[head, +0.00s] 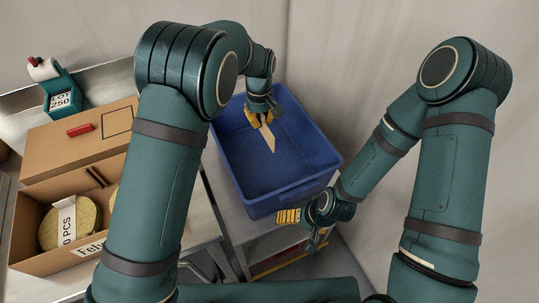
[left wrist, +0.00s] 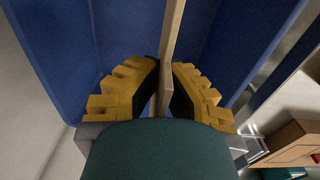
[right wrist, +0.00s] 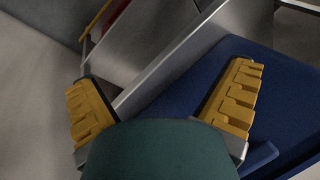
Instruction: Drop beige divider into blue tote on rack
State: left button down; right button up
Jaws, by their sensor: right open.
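The beige divider (head: 268,139) is a thin flat strip, held tilted with its free end pointing down into the blue tote (head: 290,197). My left gripper (head: 261,118) is shut on the divider, over the tote's open top. In the left wrist view the divider (left wrist: 171,30) runs between the yellow fingers (left wrist: 166,78), with the blue tote walls (left wrist: 120,35) around it. My right gripper (head: 303,229) is open and empty beside the tote's near right corner. Its spread fingers (right wrist: 163,100) show in the right wrist view, with the tote (right wrist: 290,110) at the right.
The tote stands on a metal rack (head: 262,243). To the left, a table holds an open cardboard box (head: 30,225) with round yellowish discs, a red marker (head: 80,130) on its flap, and a teal tape dispenser (head: 62,92). A plain wall stands behind the tote.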

aim_at(261, 131)
pick_arm(q)
jog(key=shift+f+b, duration=0.95)
jog(key=shift+f, duration=0.8)
jog(key=shift+w, duration=0.1)
jog(key=c, duration=1.1)
grip_release()
jog(key=shift+o, duration=0.2)
jog(key=shift+r, duration=0.1)
notch_tip(261, 131, up, 12)
jog(key=shift+f, duration=0.1)
